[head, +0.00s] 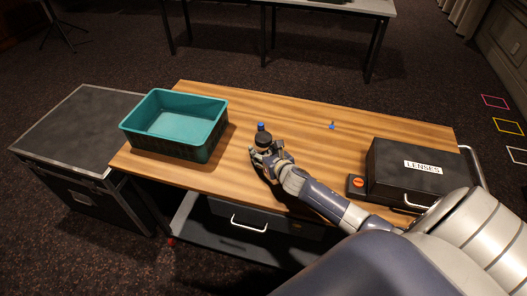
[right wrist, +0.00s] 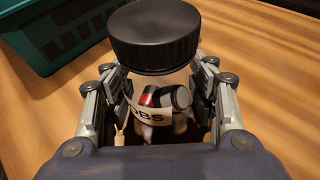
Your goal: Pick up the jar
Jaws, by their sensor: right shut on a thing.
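The jar (right wrist: 158,112) is clear, with a wide black lid and a white label of which "OBS" shows. Red, black and grey items show inside it. My left gripper is not in view.
A teal crate (head: 215,140) stands at the table's left. The table's back middle (head: 290,115) is mostly clear.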

